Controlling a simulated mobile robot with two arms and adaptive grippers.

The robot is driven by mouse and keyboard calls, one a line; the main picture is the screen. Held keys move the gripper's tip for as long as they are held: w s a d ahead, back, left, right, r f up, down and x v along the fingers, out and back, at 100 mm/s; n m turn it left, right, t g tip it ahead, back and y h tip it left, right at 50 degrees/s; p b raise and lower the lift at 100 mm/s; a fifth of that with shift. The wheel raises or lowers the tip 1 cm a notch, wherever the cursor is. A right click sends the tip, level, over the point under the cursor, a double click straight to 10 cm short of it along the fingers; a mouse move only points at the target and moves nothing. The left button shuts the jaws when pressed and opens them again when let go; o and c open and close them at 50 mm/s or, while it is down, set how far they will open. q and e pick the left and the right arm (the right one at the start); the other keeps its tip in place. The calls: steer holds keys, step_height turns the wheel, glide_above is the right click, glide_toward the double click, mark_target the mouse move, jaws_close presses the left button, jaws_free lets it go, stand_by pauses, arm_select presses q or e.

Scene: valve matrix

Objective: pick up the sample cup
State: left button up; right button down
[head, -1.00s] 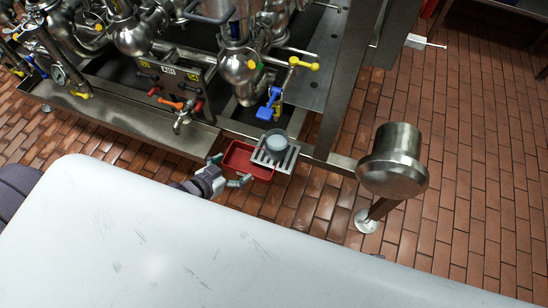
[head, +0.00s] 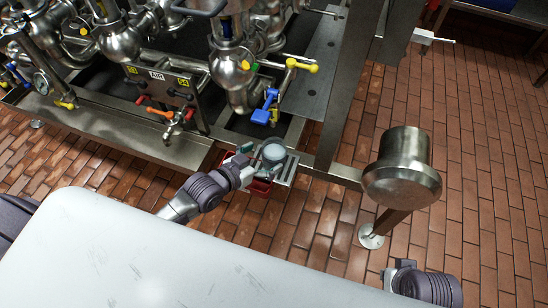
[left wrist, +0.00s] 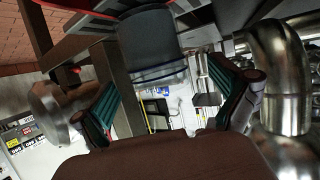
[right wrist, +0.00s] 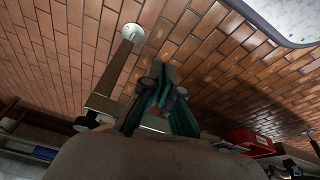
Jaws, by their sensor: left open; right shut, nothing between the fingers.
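The sample cup (head: 273,152), a small grey round cup, stands on a slatted metal rack (head: 286,172) at the frame's edge in the head view. My left gripper (head: 257,165) is open at the cup's left side. In the left wrist view the cup (left wrist: 152,45) shows large, ahead of and between the spread fingers of the left gripper (left wrist: 165,88). Whether a finger touches it cannot be told. My right gripper (right wrist: 158,85) is shut and empty, away from the cup. In the head view only part of the right arm shows, at bottom right.
A red tray (head: 258,187) lies under the rack, partly hidden by my left gripper. A blue-handled valve (head: 266,107) and a yellow handle (head: 300,65) are just above the cup. A steel post with a round cap (head: 402,170) stands to the right. Brick floor is open beyond.

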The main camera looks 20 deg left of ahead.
mark_target(281, 149)
arm_select(q)
steer(key=x, duration=0.1)
steer(key=b+x, duration=0.1)
steer(key=x, duration=0.1)
steer(key=shift+w+d+f, duration=0.1)
steer(key=shift+d+f, duration=0.2)
steer(key=shift+f, duration=0.05)
steer(key=shift+w+d+f, duration=0.1)
steer(key=shift+w+d, duration=0.1)
steer(key=shift+w, duration=0.2)
steer(key=c, duration=1.2)
steer(key=shift+c, duration=1.2)
arm_select(e)
steer(key=v, duration=0.3)
steer(key=shift+s+r, duration=0.15)
steer(key=shift+r, duration=0.15)
